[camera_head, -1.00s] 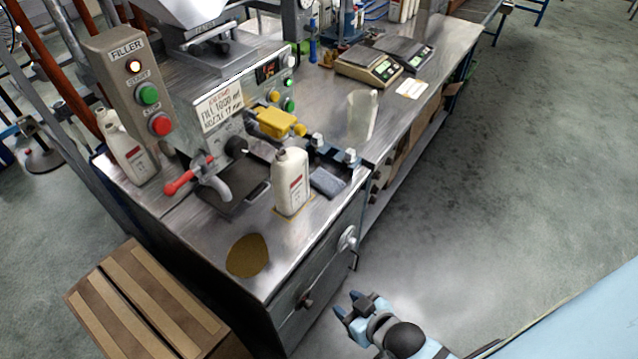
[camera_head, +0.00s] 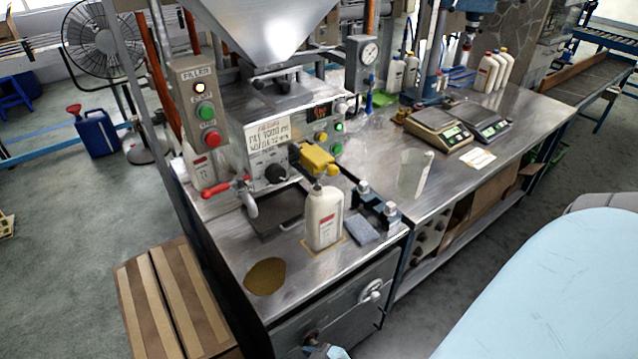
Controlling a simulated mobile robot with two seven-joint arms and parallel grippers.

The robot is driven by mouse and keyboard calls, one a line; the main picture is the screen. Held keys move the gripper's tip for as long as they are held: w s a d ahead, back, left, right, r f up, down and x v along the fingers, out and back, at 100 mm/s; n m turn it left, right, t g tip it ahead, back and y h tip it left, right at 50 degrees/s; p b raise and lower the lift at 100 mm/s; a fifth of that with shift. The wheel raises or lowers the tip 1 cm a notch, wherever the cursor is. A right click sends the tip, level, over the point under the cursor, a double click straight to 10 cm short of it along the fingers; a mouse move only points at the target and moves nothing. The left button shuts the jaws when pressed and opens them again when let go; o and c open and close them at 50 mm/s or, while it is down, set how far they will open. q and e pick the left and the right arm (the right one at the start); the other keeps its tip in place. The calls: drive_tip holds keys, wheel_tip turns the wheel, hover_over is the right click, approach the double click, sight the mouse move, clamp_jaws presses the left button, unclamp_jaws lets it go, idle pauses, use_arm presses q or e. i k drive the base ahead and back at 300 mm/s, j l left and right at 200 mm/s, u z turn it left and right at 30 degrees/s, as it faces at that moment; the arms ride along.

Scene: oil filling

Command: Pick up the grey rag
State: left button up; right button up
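The grey rag (camera_head: 362,229) lies flat on the steel bench top, just right of a white bottle (camera_head: 324,216) and in front of a small dark-blue fixture (camera_head: 376,206). Its whole upper face shows and nothing holds it. A small part of a gripper, seemingly my right one (camera_head: 326,351), shows at the bottom edge, below and in front of the cabinet and well apart from the rag. Its fingers are mostly cut off by the frame, so its opening cannot be told. My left gripper is out of view.
A brown oil patch (camera_head: 265,277) lies on the bench's front left. The filler's red-handled valve (camera_head: 236,187) and yellow part (camera_head: 317,158) stand behind the bottle. A clear jug (camera_head: 413,175) and scales (camera_head: 437,131) are to the right. A striped wooden box (camera_head: 170,300) stands at left.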

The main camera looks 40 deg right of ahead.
sight(358, 226)
drive_tip(key=k+l+u, duration=0.1)
drive_tip(key=u, duration=0.3)
drive_tip(key=k+l+u, duration=0.1)
drive_tip(key=u, duration=0.25)
drive_tip(key=k+l+u, duration=0.1)
drive_tip(key=u, duration=0.3)
drive_tip(key=k+l+u, duration=0.1)
drive_tip(key=u, duration=0.25)
drive_tip(key=k+l+u, duration=0.15)
drive_tip(key=u, duration=0.2)
drive_tip(key=k+u, duration=0.4)
drive_tip(key=k+l+u, duration=0.1)
drive_tip(key=k+u, duration=0.4)
drive_tip(key=k, duration=0.8)
drive_tip(key=k+l+z, duration=0.3)
drive_tip(key=k+l, duration=0.15)
drive_tip(key=k, duration=0.3)
drive_tip(key=k+l+z, duration=0.3)
drive_tip(key=k+l, duration=0.35)
